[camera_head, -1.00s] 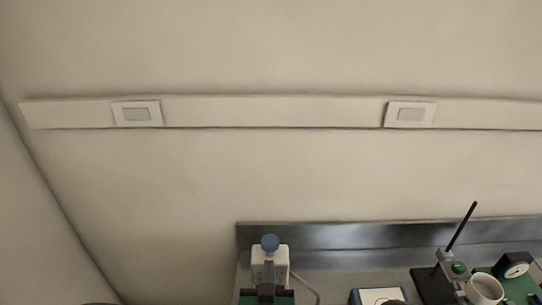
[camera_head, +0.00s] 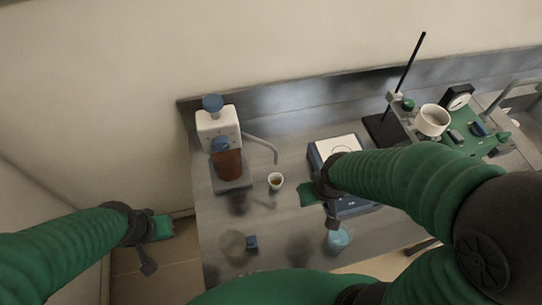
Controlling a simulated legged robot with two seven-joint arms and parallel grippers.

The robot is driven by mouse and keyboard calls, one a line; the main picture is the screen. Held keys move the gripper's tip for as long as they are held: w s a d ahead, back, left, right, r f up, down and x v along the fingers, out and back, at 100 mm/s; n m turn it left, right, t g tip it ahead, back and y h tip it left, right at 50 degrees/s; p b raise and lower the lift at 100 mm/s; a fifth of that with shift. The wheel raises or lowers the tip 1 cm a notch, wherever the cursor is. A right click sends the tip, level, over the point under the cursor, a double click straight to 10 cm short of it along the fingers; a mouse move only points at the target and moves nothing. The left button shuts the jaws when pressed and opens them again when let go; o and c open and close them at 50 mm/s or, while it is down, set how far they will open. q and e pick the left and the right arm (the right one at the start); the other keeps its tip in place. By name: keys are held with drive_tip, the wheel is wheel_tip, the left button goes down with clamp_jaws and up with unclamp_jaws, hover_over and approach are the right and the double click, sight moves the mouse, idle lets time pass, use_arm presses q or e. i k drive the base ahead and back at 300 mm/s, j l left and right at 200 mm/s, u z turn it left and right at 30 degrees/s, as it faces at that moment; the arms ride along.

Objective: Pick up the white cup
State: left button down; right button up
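A larger white cup-like vessel (camera_head: 433,121) sits farther back at the right, by a stand. My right gripper (camera_head: 320,203) is over the bench, to the right of the small cup and apart from it, in front of a blue-and-white device. My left gripper (camera_head: 154,244) is off the bench's left side, over the floor, far from both cups. Neither gripper visibly holds anything; their finger openings are too unclear to tell.
The dispenser with a brown bottle (camera_head: 228,163) stands left of the small cup, its thin tube arching near the cup. A blue-and-white device (camera_head: 337,147) is behind my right gripper. A clear glass vessel (camera_head: 232,244) and a vessel with blue liquid (camera_head: 338,238) stand nearer the front.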

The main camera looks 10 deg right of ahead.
sight(276, 181)
drive_tip(key=k+l+u, duration=0.15)
drive_tip(key=l+u, duration=0.3)
drive_tip(key=k+l+u, duration=0.15)
drive_tip(key=u, duration=0.25)
